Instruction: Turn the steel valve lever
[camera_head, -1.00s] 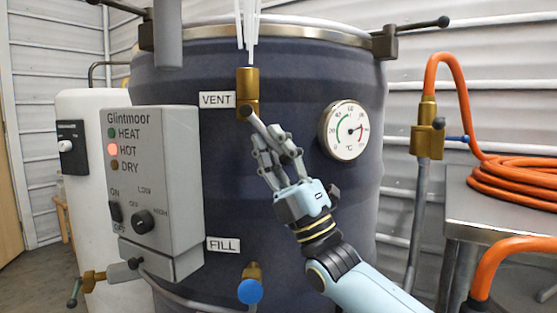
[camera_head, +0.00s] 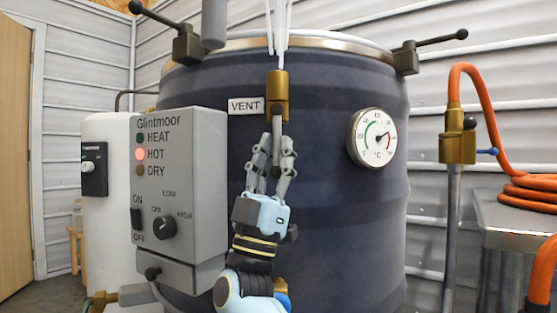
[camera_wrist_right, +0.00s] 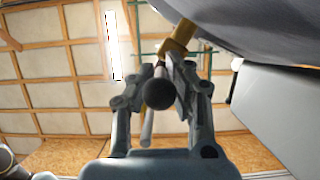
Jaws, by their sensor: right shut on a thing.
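The steel valve lever (camera_head: 277,125) hangs straight down from the brass valve (camera_head: 278,90) beside the VENT label (camera_head: 245,106). Thin white streaks rise from the top of this valve. My right gripper (camera_head: 275,146) comes up from below and is shut on the lever, with one finger on each side. In the right wrist view the lever's dark round end (camera_wrist_right: 159,91) shows between the fingers, with the brass valve (camera_wrist_right: 181,38) beyond. My left gripper is not in view.
The grey control box (camera_head: 180,200) juts out left of my right arm, with its HOT lamp lit. A dial gauge (camera_head: 371,137) is on the dark drum (camera_head: 330,80). An orange hose (camera_head: 486,110) and metal table (camera_head: 515,214) stand at right.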

